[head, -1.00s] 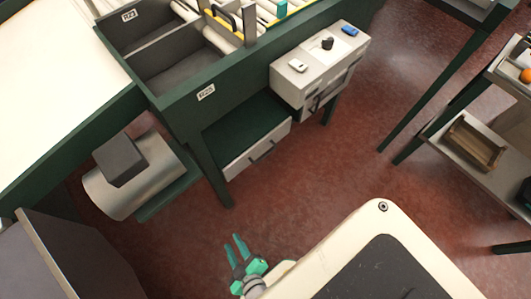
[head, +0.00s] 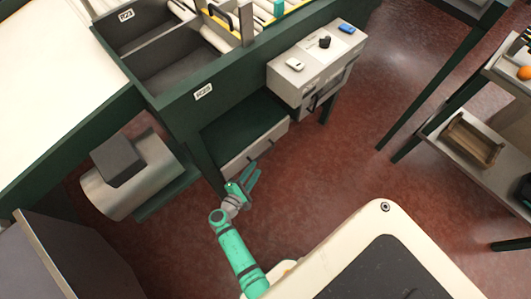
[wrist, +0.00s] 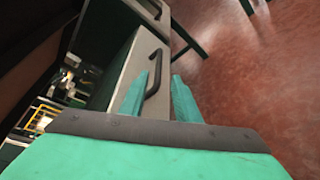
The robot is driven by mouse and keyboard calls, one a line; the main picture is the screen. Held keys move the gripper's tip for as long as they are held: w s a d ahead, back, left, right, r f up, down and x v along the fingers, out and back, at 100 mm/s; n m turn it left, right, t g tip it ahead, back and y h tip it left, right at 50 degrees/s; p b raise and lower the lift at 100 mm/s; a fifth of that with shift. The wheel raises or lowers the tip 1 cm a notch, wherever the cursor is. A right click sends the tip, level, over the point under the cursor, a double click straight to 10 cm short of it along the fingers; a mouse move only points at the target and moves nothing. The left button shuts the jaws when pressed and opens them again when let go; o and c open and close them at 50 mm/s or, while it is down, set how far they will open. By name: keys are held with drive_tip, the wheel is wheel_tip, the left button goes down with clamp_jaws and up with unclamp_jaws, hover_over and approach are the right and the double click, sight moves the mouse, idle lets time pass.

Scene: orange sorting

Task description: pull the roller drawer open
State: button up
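The roller drawer (head: 270,138) is a pale front under the green table, and it looks shut. Its dark bar handle (wrist: 154,73) shows clearly in the wrist view, standing out from the drawer front (wrist: 128,65). My gripper (head: 253,172) is low in front of the drawer, its teal fingers pointing at it. In the wrist view my gripper (wrist: 160,80) is open, with the handle seen between the two fingers, nearer the left one. I cannot tell whether a finger touches the handle. In the head view the gripper partly covers the drawer front.
A table leg (head: 207,172) stands just left of the gripper. A grey control box (head: 310,75) hangs from the table above and right of the drawer. A metal cylinder (head: 125,185) sits on a low shelf at left. Red floor (head: 330,165) is open to the right.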

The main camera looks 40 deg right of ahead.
sight(266, 153)
drive_tip(key=x, duration=1)
drive_tip(key=shift+w+d+r, duration=0.15)
drive_tip(key=shift+d+r, duration=0.05)
drive_tip(key=shift+d, duration=0.05)
drive_tip(key=shift+d+f, duration=0.1)
drive_tip(key=shift+d, duration=0.25)
drive_tip(key=shift+a, duration=0.1)
clamp_jaws()
